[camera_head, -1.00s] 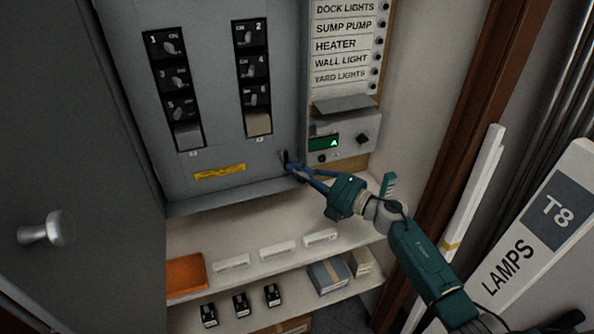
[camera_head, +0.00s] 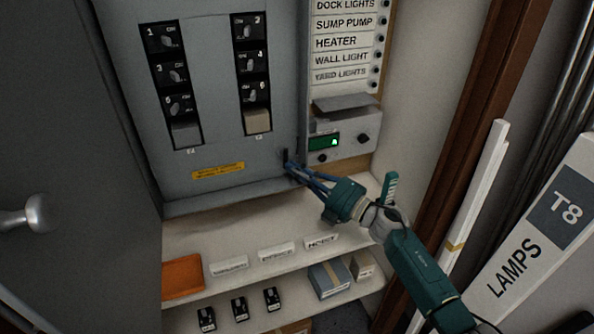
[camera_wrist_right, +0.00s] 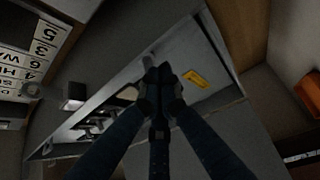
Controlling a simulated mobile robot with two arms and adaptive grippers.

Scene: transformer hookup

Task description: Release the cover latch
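The grey breaker panel cover (camera_head: 222,150) carries two columns of numbered breakers and a yellow label. A small dark latch (camera_head: 285,154) sits at its lower right edge. My right gripper (camera_head: 289,166) reaches in from the right, with its blue fingers at or just below the latch; contact is not clear. In the right wrist view, the fingertips of my right gripper (camera_wrist_right: 159,73) are together over the cover (camera_wrist_right: 200,55), and a small pale grey piece (camera_wrist_right: 149,60) shows just beyond them. I see nothing held between them. My left gripper is out of view.
Right of the cover is a small box with a green display (camera_head: 324,142) and a knob. Below, shelves (camera_head: 215,243) hold an orange box (camera_head: 182,277), white label strips and several black breakers. A grey door (camera_head: 75,130) stands at left, a LAMPS box (camera_head: 540,235) at right.

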